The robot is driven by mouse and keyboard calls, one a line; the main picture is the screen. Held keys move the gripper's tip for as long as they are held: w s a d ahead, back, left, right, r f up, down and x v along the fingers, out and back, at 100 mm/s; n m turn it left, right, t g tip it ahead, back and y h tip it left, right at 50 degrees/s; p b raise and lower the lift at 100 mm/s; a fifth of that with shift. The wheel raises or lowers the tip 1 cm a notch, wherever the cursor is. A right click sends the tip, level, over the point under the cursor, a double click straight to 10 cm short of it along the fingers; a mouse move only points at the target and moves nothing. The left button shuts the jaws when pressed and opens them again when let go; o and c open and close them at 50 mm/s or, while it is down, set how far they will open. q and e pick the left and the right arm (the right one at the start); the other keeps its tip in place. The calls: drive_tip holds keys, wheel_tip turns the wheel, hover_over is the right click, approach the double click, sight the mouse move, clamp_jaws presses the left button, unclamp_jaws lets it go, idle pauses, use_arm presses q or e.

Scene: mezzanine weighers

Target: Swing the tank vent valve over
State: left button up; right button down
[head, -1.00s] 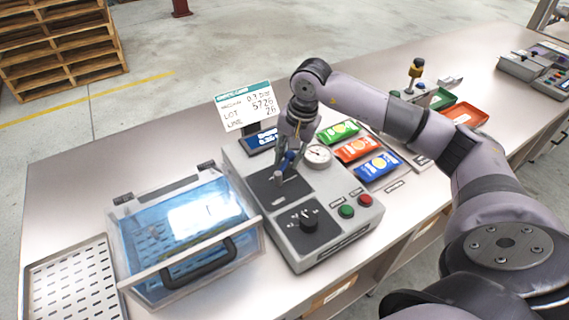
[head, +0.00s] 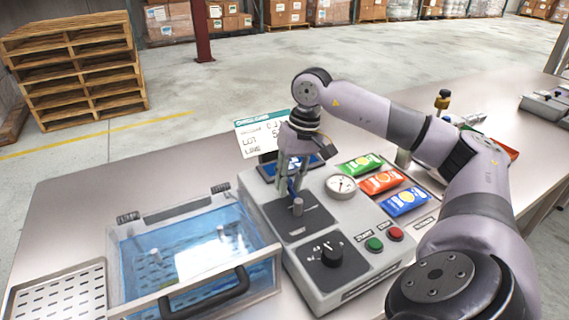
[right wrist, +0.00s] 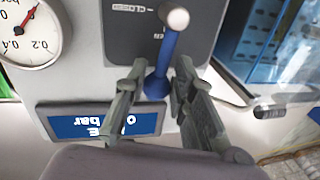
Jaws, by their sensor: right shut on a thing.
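The tank vent valve is a blue lever (right wrist: 163,62) on a grey pivot post (head: 298,207), set on a dark plate (head: 300,226) of the grey control box. In the right wrist view the lever runs from the round post top (right wrist: 176,18) toward the blue display (right wrist: 100,126). My right gripper (head: 293,187) is shut on the lever, with one finger on each side of it. A label reading CLOSED shows upside down on the plate; the fingers hide part of the lever in the head view. My left gripper is not in view.
A pressure gauge (head: 340,186), a black knob (head: 331,254) and green and red buttons (head: 374,244) are on the box. A clear-lidded blue tank (head: 190,255) stands to the left, beside a perforated tray (head: 58,294). Colored packets (head: 380,182) lie to the right.

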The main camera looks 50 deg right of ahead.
drive_tip(key=shift+w+a+r+n, duration=0.1)
drive_tip(key=shift+w+a+n, duration=0.15)
drive_tip(key=shift+n, duration=0.35)
drive_tip(key=c, duration=1.3)
unclamp_jaws()
drive_tip(key=shift+a, duration=0.1)
drive_tip(key=shift+c, duration=0.2)
wheel_tip(320, 180, up, 12)
drive_tip(key=d, duration=0.2)
drive_tip(key=shift+s+d+f, duration=0.15)
drive_tip(key=shift+s+f, duration=0.05)
drive_tip(key=shift+s, duration=0.2)
